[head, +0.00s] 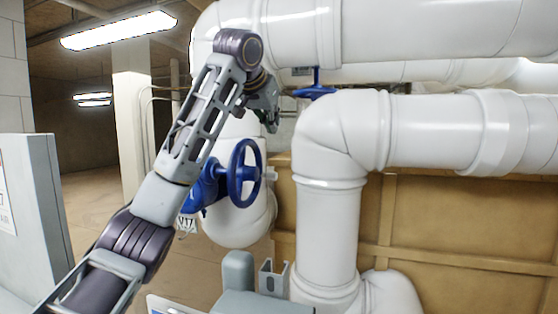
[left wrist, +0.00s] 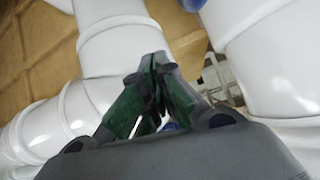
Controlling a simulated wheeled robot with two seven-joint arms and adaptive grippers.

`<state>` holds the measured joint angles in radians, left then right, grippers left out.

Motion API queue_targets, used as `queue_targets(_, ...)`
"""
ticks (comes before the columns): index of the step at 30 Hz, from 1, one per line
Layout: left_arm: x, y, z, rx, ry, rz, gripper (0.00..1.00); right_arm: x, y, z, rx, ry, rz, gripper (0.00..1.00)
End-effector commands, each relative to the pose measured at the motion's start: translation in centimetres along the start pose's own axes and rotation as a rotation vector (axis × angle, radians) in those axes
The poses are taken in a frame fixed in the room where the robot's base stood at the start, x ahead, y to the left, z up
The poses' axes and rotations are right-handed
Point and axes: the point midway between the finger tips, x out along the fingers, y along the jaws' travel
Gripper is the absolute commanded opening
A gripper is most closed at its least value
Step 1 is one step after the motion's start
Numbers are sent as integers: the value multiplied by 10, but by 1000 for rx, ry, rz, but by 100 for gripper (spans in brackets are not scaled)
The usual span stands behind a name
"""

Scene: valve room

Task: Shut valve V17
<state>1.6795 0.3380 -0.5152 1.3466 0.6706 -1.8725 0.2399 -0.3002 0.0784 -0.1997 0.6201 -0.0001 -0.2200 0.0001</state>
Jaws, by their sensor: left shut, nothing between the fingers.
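A blue valve handwheel (head: 245,174) stands on the white vertical pipe, left of the picture's middle in the head view. A tag reading V17 (head: 186,223) hangs below its blue body (head: 205,188), partly hidden by my left arm. My left gripper (head: 272,122) is above and slightly right of the wheel, apart from it in the picture. In the left wrist view the left gripper's green-sided fingers (left wrist: 152,62) are together with nothing between them. The handwheel is not clearly visible in that view. My right gripper is not in view.
A second blue handwheel (head: 316,91) sits farther back between the pipes. A large white elbow pipe (head: 340,135) stands to the right of my left gripper. A tan crate-like panel (head: 440,225) is behind it. A grey panel (head: 30,200) stands at the left. Open floor lies behind my arm.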

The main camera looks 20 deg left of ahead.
Motion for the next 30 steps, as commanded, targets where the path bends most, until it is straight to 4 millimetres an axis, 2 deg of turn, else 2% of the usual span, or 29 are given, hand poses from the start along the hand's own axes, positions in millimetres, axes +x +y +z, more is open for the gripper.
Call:
queue_targets(15,-1,-4,15,-135,-65,-21,0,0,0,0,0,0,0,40)
queue_targets(30,-1,-4,15,-169,-66,-23,0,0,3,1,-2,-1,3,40)
